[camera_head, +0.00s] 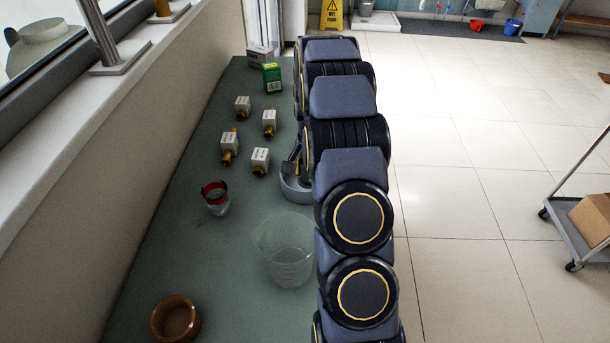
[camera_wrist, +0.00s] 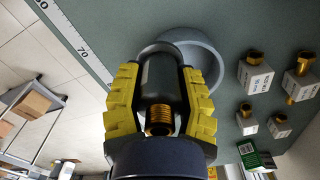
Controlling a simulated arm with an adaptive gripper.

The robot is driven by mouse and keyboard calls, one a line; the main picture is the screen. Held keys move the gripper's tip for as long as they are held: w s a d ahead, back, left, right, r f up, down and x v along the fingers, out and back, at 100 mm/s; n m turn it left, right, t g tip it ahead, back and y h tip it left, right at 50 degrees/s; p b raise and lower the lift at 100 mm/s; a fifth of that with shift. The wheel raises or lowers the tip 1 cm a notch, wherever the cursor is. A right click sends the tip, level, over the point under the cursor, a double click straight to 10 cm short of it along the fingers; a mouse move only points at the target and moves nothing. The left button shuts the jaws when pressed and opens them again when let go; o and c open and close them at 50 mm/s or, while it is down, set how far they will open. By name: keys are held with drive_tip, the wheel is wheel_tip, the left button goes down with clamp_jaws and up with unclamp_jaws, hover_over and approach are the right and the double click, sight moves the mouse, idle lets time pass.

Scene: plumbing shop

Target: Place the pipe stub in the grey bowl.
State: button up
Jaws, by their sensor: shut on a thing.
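The pipe stub (camera_wrist: 160,78) is a dark grey cylinder with a brass threaded end, in the middle of the wrist view. My gripper (camera_wrist: 158,88) is shut on it, with a yellow finger on each side. The grey bowl (camera_wrist: 210,60) is round and lies behind the stub in the wrist view; the stub covers its left part. In the head view the bowl (camera_head: 293,193) stands on the green bench, its right side hidden by my arm. The stub overlaps the bowl in the wrist view; its height over the bowl cannot be told.
Several white-labelled brass fittings (camera_head: 260,160) stand left of the bowl. A red-rimmed glass (camera_head: 216,198), a clear measuring beaker (camera_head: 287,250) and a brown round pot (camera_head: 176,318) are nearer.

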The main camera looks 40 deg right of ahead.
drive_tip(key=w+d+f, duration=0.2)
drive_tip(key=w+f, duration=0.1)
drive_tip(key=w+d+f, duration=0.2)
drive_tip(key=shift+w+f, duration=0.25)
drive_tip(key=shift+w+d+f, duration=0.5)
drive_tip(key=shift+w+f, duration=0.1)
drive_tip(key=shift+f, duration=1.75)
drive_tip(key=shift+f, duration=0.2)
drive_tip(key=o, duration=1)
